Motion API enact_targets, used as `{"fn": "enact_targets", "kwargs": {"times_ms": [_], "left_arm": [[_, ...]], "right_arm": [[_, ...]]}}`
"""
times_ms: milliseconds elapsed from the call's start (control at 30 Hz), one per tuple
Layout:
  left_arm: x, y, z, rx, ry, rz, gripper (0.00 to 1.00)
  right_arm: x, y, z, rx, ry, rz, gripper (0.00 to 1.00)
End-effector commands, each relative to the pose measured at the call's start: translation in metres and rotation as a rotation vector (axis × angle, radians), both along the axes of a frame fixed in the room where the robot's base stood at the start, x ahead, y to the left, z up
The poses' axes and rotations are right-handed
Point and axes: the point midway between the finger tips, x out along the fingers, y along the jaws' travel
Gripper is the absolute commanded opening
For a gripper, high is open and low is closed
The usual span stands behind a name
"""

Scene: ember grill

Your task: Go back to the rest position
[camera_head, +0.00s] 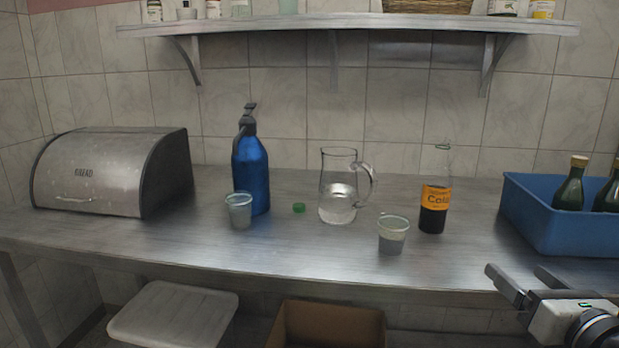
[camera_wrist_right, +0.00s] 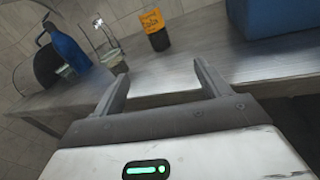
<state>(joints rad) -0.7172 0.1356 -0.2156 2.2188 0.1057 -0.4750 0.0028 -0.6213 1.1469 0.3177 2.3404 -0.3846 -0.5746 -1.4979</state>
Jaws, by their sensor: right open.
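My right gripper (camera_head: 523,279) is at the lower right of the head view, in front of the counter's front edge. Its two fingers are apart with nothing between them, as the right wrist view (camera_wrist_right: 160,85) also shows. My left gripper does not show in either view. On the metal counter (camera_head: 300,262) stand a blue pump bottle (camera_head: 251,175), a glass pitcher (camera_head: 338,200) part full of clear liquid, and a cola bottle (camera_head: 433,205) with dark liquid. One cup (camera_head: 239,212) stands before the blue bottle and another cup (camera_head: 392,238) stands left of the cola bottle.
A bread box (camera_head: 105,172) stands at the left of the counter. A blue crate (camera_head: 545,220) with dark bottles (camera_head: 569,186) is at the right. A green cap (camera_head: 298,208) lies beside the pitcher. A shelf (camera_head: 350,22) hangs above. A cardboard box (camera_head: 330,318) and white lid (camera_head: 172,315) are below.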

Motion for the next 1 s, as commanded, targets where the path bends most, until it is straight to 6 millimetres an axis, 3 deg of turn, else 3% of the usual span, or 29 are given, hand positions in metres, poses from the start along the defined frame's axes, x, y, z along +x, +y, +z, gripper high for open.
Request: {"fn": "enact_targets", "kwargs": {"times_ms": [267, 467, 567, 700, 833, 900, 1000], "left_arm": [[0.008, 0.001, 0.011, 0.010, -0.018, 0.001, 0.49], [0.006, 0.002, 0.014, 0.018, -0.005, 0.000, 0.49], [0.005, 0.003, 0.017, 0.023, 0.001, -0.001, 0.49], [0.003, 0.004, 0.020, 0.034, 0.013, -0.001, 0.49], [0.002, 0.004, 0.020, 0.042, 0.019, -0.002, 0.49], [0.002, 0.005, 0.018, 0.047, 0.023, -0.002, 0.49], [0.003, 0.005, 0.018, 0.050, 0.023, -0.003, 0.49]], "right_arm": [[-0.023, -0.006, -0.070, 0.524, 0.144, -0.115, 0.76], [-0.054, 0.015, -0.138, 1.084, 0.263, -0.263, 0.76], [-0.077, 0.047, -0.178, 1.494, 0.331, -0.385, 0.76], [-0.111, 0.122, -0.221, 2.160, 0.411, -0.613, 0.76], [-0.127, 0.181, -0.233, 2.588, 0.445, -0.784, 0.76], [-0.131, 0.201, -0.234, 2.727, 0.454, -0.846, 0.76], [-0.133, 0.215, -0.235, 2.828, 0.460, -0.892, 0.76]]}}
